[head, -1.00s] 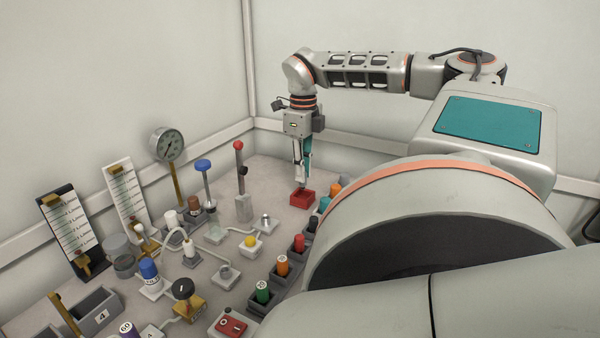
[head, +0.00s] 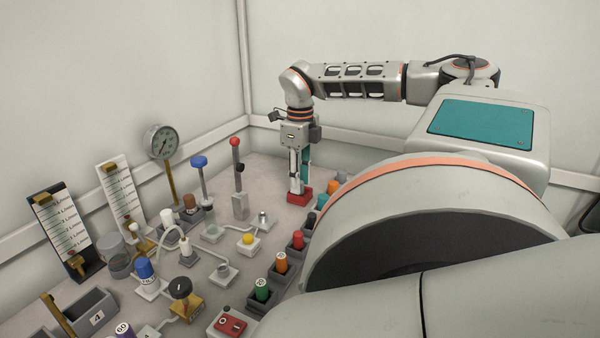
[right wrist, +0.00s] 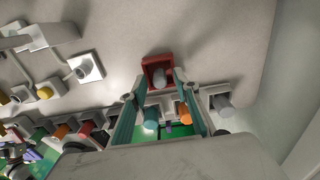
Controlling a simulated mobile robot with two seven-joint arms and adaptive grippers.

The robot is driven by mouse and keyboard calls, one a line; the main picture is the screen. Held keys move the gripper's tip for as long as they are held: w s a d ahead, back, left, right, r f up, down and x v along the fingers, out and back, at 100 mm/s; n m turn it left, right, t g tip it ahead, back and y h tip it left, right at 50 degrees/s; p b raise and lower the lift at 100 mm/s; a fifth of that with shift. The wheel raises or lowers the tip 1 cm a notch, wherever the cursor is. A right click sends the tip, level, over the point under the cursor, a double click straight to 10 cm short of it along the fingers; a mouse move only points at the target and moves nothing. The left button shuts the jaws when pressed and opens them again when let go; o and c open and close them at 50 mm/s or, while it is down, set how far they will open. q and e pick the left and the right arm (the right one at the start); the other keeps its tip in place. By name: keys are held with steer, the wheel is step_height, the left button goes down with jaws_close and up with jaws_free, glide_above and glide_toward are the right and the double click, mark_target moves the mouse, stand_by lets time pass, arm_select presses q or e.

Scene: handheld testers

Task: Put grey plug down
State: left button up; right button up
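The grey plug (right wrist: 158,75) stands in the small red tray (right wrist: 147,64) in the right wrist view. In the head view the red tray (head: 305,197) is at the back of the bench. My right gripper (right wrist: 159,79) is open. Its two teal-sided fingers are spread either side of the plug, with a visible gap to it. In the head view my right gripper (head: 299,188) points down at the red tray, its tips low over it; the plug is hidden there. My left gripper is not in view.
A row of coloured plugs in grey sockets, such as the orange plug (head: 281,262), runs along the right. A red-knobbed post (head: 238,165) and a gauge (head: 162,142) stand to the left. Walls close off the back.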

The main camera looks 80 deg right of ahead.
steer(key=shift+r, duration=0.1)
steer(key=shift+r, duration=0.3)
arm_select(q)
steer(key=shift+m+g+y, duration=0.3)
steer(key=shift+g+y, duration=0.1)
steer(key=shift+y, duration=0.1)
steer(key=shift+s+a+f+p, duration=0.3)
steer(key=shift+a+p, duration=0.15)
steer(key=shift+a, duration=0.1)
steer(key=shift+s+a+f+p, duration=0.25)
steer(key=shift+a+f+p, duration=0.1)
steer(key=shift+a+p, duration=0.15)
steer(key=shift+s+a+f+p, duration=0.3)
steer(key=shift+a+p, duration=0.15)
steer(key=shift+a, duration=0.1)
arm_select(e)
step_height(320, 180, up, 12)
steer(key=shift+f, duration=0.25)
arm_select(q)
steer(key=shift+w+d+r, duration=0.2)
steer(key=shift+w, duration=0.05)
